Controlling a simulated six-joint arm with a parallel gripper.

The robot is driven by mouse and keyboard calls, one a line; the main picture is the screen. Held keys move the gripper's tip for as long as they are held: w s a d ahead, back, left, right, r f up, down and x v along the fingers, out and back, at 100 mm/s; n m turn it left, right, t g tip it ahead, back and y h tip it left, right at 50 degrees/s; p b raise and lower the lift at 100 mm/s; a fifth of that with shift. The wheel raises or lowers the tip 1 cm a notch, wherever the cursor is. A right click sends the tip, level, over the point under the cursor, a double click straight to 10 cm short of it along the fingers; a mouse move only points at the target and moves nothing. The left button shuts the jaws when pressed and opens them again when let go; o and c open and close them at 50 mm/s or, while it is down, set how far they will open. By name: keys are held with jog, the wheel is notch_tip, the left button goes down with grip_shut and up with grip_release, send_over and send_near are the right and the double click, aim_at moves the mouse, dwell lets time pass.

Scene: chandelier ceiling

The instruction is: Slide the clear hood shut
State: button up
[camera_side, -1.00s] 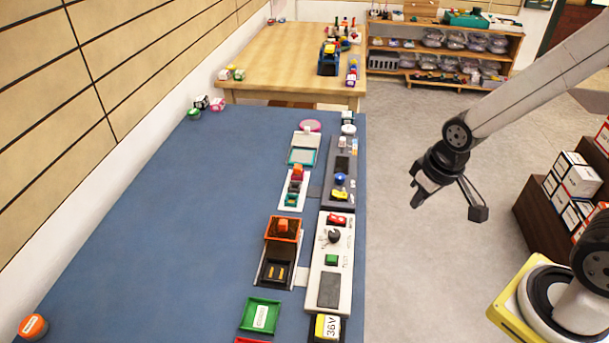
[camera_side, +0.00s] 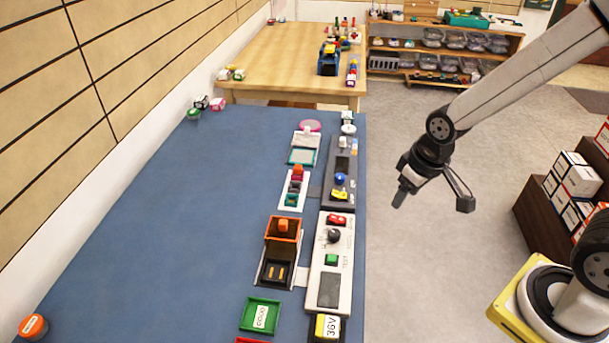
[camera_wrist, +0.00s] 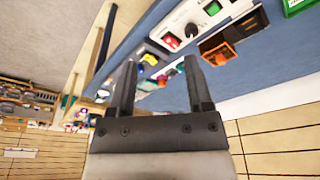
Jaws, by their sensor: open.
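An orange hood-like cover with an orange knob (camera_side: 283,227) sits at the back end of a black bed (camera_side: 277,270) with two gold strips, which lies uncovered in front of it. I cannot tell whether this cover is clear. The cover also shows in the wrist view (camera_wrist: 216,50), to the right beyond my fingers. Another unit, with a teal-edged pane (camera_side: 302,157), stands farther back. My gripper (camera_side: 402,196) is open and empty, held above the floor to the right of the blue table, apart from both units. Its two spread fingers show in the wrist view (camera_wrist: 160,85).
A white control panel (camera_side: 329,288) with a red switch, dark knob and green button stands right of the black bed. A grey panel (camera_side: 341,172) is behind it. A green tray (camera_side: 261,316) lies in front.

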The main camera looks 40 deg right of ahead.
jog(key=w+a+f+n+g, duration=0.15)
jog(key=w+a+n, duration=0.35)
jog(key=w, duration=0.7)
jog(key=n, duration=0.3)
send_over(283, 221)
jog(key=shift+g, duration=0.45)
jog(key=shift+a+f, duration=0.1)
jog(key=shift+f, duration=3.1)
jog(key=shift+f, duration=0.15)
jog(key=shift+f, duration=3.75)
grip_shut()
